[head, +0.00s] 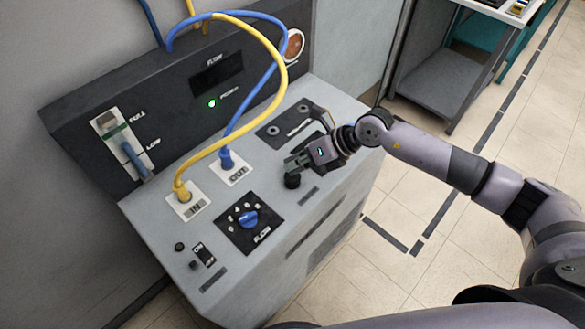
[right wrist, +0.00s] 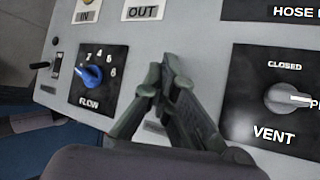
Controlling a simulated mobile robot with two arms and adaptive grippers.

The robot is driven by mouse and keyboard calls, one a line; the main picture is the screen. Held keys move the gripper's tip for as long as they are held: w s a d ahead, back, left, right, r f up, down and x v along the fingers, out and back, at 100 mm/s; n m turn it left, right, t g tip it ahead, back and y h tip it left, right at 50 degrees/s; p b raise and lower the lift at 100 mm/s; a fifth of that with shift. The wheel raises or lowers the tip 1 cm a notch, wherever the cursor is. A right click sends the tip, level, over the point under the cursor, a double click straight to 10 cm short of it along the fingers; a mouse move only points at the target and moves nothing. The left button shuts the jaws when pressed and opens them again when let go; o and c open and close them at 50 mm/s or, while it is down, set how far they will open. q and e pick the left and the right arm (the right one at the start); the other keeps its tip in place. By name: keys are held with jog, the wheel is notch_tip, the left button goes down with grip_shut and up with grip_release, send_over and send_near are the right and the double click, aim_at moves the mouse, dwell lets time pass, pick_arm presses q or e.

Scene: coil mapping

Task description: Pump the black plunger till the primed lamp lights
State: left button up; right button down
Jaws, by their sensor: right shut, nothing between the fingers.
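The black plunger (head: 292,181) stands on the grey top of the console, right of the blue flow knob. My right gripper (head: 297,163) is shut and empty, with its fingertips just above or at the plunger's top; I cannot tell if they touch. In the right wrist view its closed fingers (right wrist: 168,78) show over the panel, and the plunger is not visible there. The primed lamp (head: 212,103) glows green on the dark upright panel. My left gripper is not in view.
A yellow hose (head: 279,72) and a blue hose (head: 235,121) arch over the console to the IN and OUT ports. The flow knob (head: 248,218) and vent knob (right wrist: 288,98) sit nearby. A level gauge (head: 122,145) is at left. The floor at right is clear.

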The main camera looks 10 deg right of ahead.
dwell(0.4)
jog(key=shift+r+p, duration=1.5)
jog(key=shift+r, duration=0.4)
notch_tip(320, 180, up, 5)
jog(key=p, duration=0.3)
jog(key=shift+p, duration=0.4)
